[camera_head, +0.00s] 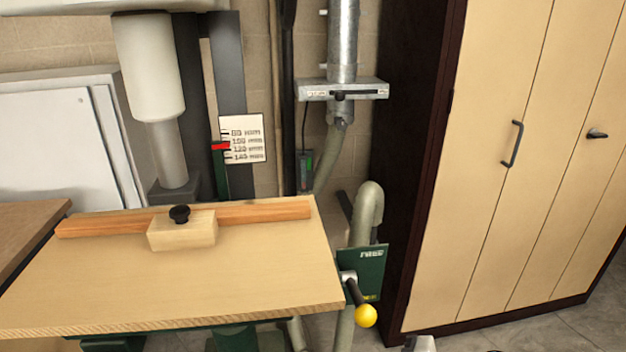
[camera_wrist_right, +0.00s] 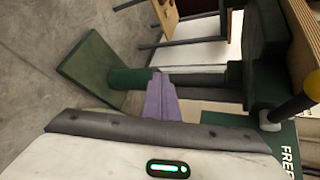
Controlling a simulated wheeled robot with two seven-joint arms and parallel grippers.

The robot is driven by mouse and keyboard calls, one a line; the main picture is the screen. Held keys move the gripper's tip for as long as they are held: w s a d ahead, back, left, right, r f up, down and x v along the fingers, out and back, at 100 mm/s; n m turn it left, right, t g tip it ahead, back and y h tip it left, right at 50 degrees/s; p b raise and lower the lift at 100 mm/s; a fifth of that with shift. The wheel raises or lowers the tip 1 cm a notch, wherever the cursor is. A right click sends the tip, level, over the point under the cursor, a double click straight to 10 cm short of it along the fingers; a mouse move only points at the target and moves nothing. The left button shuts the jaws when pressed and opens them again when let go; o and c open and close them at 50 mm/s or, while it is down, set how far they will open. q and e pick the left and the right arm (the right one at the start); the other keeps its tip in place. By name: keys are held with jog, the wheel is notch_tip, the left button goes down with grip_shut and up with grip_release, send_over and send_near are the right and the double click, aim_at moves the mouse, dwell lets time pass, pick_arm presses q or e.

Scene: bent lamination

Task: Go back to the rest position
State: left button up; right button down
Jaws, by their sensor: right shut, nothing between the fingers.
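My right gripper (camera_wrist_right: 162,98) shows in the right wrist view as pale purple fingers, closed together with nothing between them. It points toward the green column (camera_wrist_right: 135,78) and green foot plate (camera_wrist_right: 92,70) of the machine. I cannot tell whether it touches anything. The crank with its yellow knob (camera_head: 366,315) is on the machine's right side in the head view. The knob also shows, dark yellow, at the right edge of the wrist view (camera_wrist_right: 298,100), apart from the fingers. My left gripper is not in view.
The machine's wooden table (camera_head: 200,285) carries a wooden fence (camera_head: 270,212) and a block with a black knob (camera_head: 182,232). A tall cabinet with beige doors (camera_head: 490,180) stands at right. A grey hose (camera_head: 366,215) runs behind the crank. Bare floor (camera_wrist_right: 40,50) lies at left in the wrist view.

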jog(key=s+f+n+t+h, duration=0.2)
jog(key=s+f+n+h, duration=0.3)
jog(key=s+f, duration=0.6)
jog(key=s+d+f+n+t+h, duration=0.1)
jog(key=s+d+n+t+h, duration=0.1)
jog(key=s+d+n+h, duration=0.2)
jog(key=s+d, duration=0.3)
jog(key=shift+d+f+n, duration=0.2)
jog(key=shift+f+n, duration=0.05)
jog(key=shift+n, duration=0.15)
